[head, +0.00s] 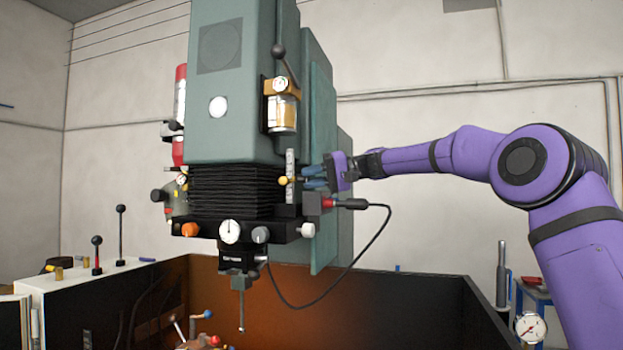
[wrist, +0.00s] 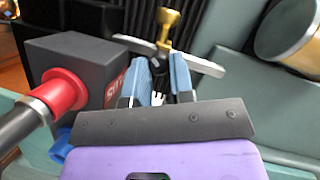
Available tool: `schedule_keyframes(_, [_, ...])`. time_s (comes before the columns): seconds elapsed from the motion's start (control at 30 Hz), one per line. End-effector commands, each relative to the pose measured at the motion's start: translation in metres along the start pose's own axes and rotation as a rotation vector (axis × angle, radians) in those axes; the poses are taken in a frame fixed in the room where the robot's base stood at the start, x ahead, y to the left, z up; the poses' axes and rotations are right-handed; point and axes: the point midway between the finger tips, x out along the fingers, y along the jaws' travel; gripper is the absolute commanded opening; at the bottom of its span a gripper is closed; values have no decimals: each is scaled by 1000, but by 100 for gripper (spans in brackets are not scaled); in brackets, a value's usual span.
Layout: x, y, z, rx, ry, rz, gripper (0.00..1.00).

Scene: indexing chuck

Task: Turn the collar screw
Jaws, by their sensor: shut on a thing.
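In the wrist view, a brass knob (wrist: 168,22) stands out on the far side of a silver bar (wrist: 205,66), and a dark piece sits on the near side. I take this assembly to be the collar screw (wrist: 157,64). My gripper (wrist: 160,75) has its blue fingers on either side of the dark near end and is shut on it. The fingers hide part of the grip. In the head view, my gripper (head: 308,181) reaches in from the right to the upright scale bar (head: 290,163), where the brass knob (head: 284,180) shows on the left.
A dark box with a red plug (wrist: 65,90) is close left of my fingers. Its black cable (head: 385,235) hangs below my wrist. A brass-lidded glass jar (head: 282,113) hangs above. The green machine column (head: 322,150) stands behind. Open room lies to the right.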

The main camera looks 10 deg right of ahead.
Motion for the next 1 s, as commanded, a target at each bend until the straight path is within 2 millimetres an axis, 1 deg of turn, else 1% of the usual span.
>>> schedule_keyframes(0.07, [-1, 0, 0, 0, 2, 1, 0])
schedule_keyframes(0.1, [-1, 0, 0, 0, 2, 1, 24])
schedule_keyframes(0.17, [-1, 0, 0, 0, 2, 1, 38])
schedule_keyframes(0.2, [0, 0, 0, -1, 2, 1, 47])
schedule_keyframes(0.53, [0, 2, 0, 1, -1, 2, 48])
schedule_keyframes(0.67, [0, 2, 0, -23, -1, 13, 48])
schedule_keyframes(0.77, [0, 1, 1, -84, 2, 39, 48])
schedule_keyframes(1.0, [0, -2, 1, -350, 16, 151, 48])
